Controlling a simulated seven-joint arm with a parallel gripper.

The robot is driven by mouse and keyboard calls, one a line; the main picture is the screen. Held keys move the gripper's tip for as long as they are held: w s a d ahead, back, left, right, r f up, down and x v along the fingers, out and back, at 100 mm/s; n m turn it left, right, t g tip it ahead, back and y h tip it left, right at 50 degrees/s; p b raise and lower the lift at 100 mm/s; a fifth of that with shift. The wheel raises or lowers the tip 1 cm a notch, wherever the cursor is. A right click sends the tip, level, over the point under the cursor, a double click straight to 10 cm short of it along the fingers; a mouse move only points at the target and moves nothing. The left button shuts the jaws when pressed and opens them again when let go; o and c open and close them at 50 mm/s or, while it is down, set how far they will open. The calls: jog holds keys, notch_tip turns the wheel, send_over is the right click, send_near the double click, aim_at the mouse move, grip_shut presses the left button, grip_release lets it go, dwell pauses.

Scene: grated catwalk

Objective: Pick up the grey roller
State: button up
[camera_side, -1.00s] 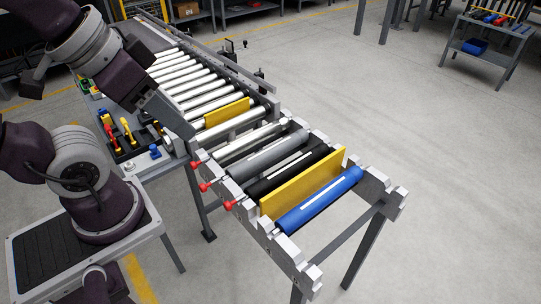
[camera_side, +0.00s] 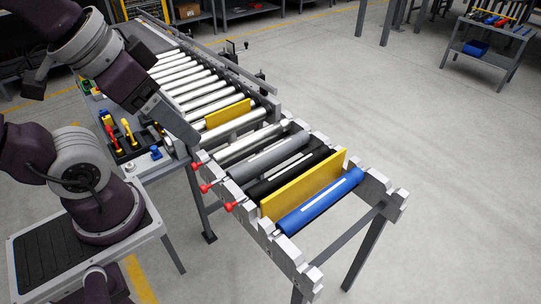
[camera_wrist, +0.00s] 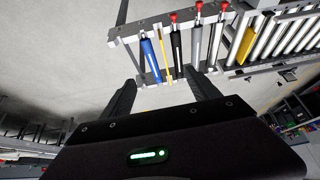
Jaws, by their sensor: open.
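The grey roller (camera_side: 268,157) lies in the notched rack between a silver roller (camera_side: 249,143) and a black roller (camera_side: 289,173). In the wrist view the grey roller (camera_wrist: 196,44) hangs beyond my fingertips, toward the upper right. My gripper (camera_wrist: 163,82) is open and empty, with its two dark fingers spread wide and apart from every roller. In the side view my arm's end is up and to the left of the rack; the fingers cannot be made out there.
A yellow plate (camera_side: 303,184) stands upright between the black roller and a blue roller (camera_side: 320,201). Red knobs (camera_side: 205,188) stick out along the rack's near side. A silver roller conveyor (camera_side: 195,88) with another yellow plate (camera_side: 227,113) adjoins. Tools (camera_side: 125,130) sit beside it.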

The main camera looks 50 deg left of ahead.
jog(key=g+y, duration=0.2)
jog(key=g, duration=0.3)
send_over(272, 151)
jog(key=d, duration=0.1)
jog(key=f, duration=3)
jog(key=shift+w, duration=0.25)
jog(key=shift+g, duration=0.3)
jog(key=f, duration=0.3)
jog(key=a+f, duration=0.1)
jog(key=f, duration=0.5)
jog(key=shift+s+a, duration=0.15)
jog(key=shift+s, duration=0.2)
grip_shut()
